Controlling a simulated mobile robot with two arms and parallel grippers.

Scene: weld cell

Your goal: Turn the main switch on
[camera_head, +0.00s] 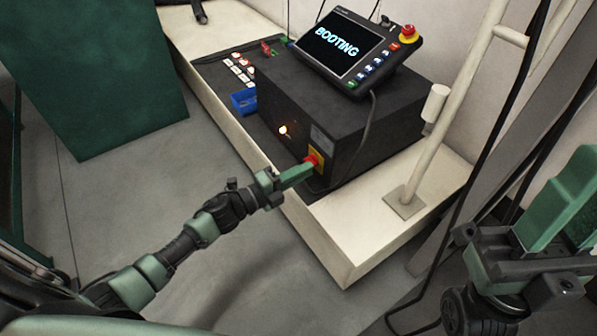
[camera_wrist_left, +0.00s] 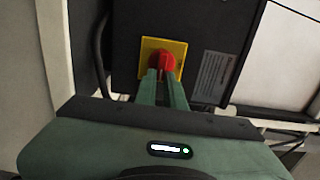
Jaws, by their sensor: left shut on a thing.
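The main switch is a red rotary knob on a yellow plate (camera_wrist_left: 178,47) on the front of a black controller box (camera_head: 325,115). In the left wrist view my left gripper (camera_wrist_left: 164,74) has its two green fingers closed around the red knob (camera_wrist_left: 163,61). In the head view the left gripper (camera_head: 308,166) reaches the knob from the left, and its fingers partly cover it. An orange lamp (camera_head: 283,130) glows on the box. The pendant screen (camera_head: 341,46) on top reads "BOOTING". My right gripper (camera_head: 565,215) is at the right edge; its fingertips are not clear.
The box stands on a cream bench (camera_head: 350,235). A blue bin (camera_head: 244,101) and several small white and red items lie left of it. A red emergency stop (camera_head: 408,33) is on the pendant. A cream post (camera_head: 432,130) stands at right. Open grey floor lies in front.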

